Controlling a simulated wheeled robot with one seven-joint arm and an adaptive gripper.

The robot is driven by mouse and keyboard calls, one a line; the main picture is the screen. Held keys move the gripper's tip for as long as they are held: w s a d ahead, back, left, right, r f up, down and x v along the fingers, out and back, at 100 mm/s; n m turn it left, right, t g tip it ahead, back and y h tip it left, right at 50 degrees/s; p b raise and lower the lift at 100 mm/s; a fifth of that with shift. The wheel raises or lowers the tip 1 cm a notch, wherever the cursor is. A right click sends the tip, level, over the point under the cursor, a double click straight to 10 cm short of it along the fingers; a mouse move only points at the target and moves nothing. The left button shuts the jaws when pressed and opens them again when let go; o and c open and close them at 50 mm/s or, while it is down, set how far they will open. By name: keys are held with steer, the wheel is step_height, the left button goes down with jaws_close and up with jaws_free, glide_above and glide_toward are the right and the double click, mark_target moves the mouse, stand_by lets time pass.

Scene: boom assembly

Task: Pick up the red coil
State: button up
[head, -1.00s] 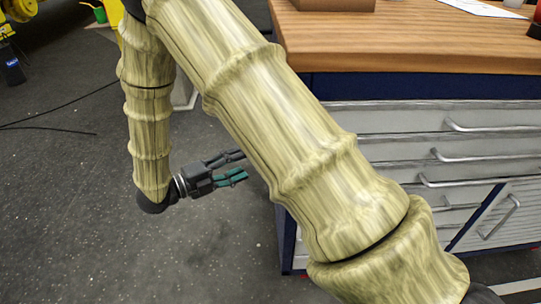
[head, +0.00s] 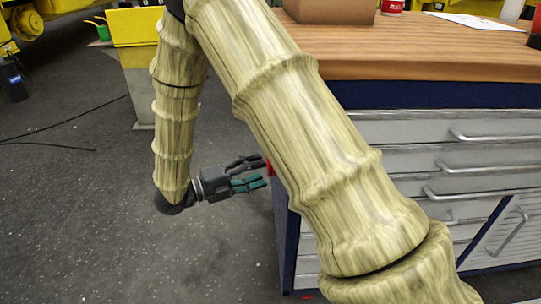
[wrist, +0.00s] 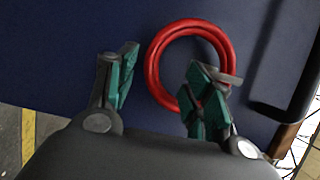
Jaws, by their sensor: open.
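The red coil (wrist: 153,68) is a ring of red tubing against the dark blue side panel (wrist: 60,50) of the workbench in the wrist view. My gripper (wrist: 163,66) is open. Its left finger is to the left of the coil, and its right finger overlaps the ring's lower part and hides some of it. I cannot tell whether that finger touches the coil. In the head view my gripper (head: 262,170) points right at the bench's side. Only a small red sliver (head: 269,167) shows by its fingertips; my arm hides the rest.
The workbench has a wooden top (head: 430,50) and grey drawers with bar handles (head: 490,135). A brown box (head: 330,10) and a red cup (head: 392,6) stand on top. A black cable (head: 60,125) lies on the floor. Open floor is left of the bench.

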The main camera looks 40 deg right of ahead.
steer(key=shift+d+f+b, duration=0.1)
steer(key=shift+d+b, duration=0.4)
steer(key=shift+d, duration=1.45)
jaws_close()
steer(key=w+a+r+p, duration=0.1)
steer(key=a+p, duration=0.1)
steer(key=a, duration=0.7)
steer(key=w+a+r+p, duration=0.2)
steer(key=a+p, duration=0.1)
steer(key=a, duration=0.5)
steer(key=shift+a+r, duration=0.25)
steer(key=shift+a, duration=0.15)
